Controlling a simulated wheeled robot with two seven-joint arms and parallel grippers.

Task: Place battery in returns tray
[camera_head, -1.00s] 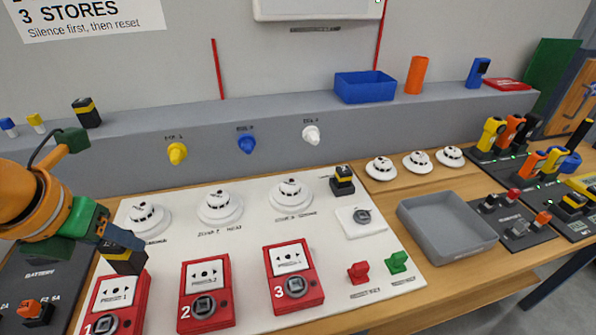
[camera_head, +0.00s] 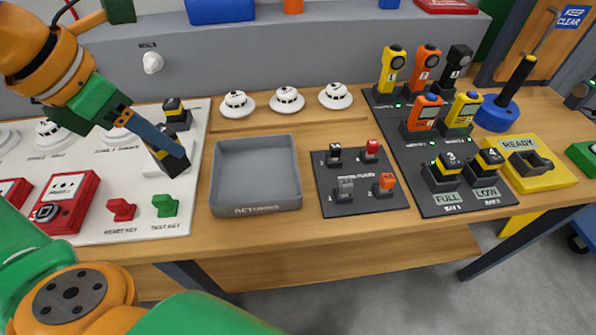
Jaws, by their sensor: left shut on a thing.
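My left gripper (camera_head: 172,147) comes in from the left, shut on a black battery (camera_head: 177,160) with a yellow band. It holds the battery tilted above the right part of the white panel, left of the returns tray. The returns tray (camera_head: 215,190) is a grey, shallow, open box with lettering on its front wall. It stands on the wooden bench and looks empty. Another black and yellow battery (camera_head: 176,108) stands upright behind the held one. A green and orange arm of mine fills the lower left; my right gripper is not seen.
White detectors (camera_head: 286,99) stand behind the tray. A dark board (camera_head: 360,190) with small coloured plugs lies right of it. Farther right, a charging board (camera_head: 415,160) holds radios and batteries. Red key (camera_head: 121,208) and green key (camera_head: 164,204) stand left of the tray.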

